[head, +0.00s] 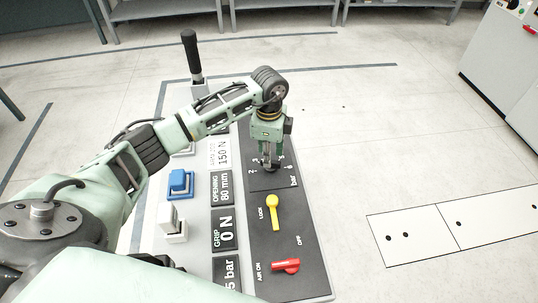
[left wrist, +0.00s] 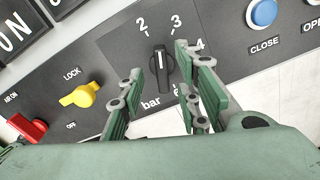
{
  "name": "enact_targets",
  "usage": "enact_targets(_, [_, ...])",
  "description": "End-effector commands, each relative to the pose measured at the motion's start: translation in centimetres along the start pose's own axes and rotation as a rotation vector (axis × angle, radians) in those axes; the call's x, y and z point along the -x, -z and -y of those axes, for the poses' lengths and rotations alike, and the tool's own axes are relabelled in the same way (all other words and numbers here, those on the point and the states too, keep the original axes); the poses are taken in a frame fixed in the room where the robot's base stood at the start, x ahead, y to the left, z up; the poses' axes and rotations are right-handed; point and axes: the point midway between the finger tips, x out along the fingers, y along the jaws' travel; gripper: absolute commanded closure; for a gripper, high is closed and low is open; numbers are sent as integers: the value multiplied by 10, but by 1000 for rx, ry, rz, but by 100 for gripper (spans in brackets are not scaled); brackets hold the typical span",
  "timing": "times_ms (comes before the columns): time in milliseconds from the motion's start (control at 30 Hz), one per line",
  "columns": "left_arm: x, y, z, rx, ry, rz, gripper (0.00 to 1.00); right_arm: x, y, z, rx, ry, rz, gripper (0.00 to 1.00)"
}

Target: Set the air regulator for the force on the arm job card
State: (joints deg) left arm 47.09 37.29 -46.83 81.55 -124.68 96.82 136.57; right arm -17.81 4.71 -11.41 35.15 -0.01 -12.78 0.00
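The air regulator knob (left wrist: 161,64) is black with a white pointer line. In the left wrist view the line points up, between the 2 and the 3 of the bar scale. My left gripper (head: 270,165) is over the regulator in the head view and hides most of the knob. Its fingers are apart, one on each side of the knob; I cannot tell whether they touch it. The job card (head: 222,152) reads 150 N; its upper line is hard to read. A pressure display (head: 227,272) ends in "5 bar", its start cut off. My right gripper is out of view.
Near the regulator are the yellow lock knob (head: 272,210), the red air valve (head: 287,265), and displays of 80 mm opening (head: 221,187) and 0 N grip (head: 225,233).

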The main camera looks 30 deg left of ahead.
Motion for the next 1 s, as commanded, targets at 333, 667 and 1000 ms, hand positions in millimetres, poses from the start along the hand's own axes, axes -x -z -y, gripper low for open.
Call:
enact_targets(333, [-23,0,0,0,1,0,69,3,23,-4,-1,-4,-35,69])
enact_targets(667, [-23,0,0,0,0,0,84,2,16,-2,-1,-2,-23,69])
enact_targets(1000, [-22,0,0,0,1,0,100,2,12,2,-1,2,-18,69])
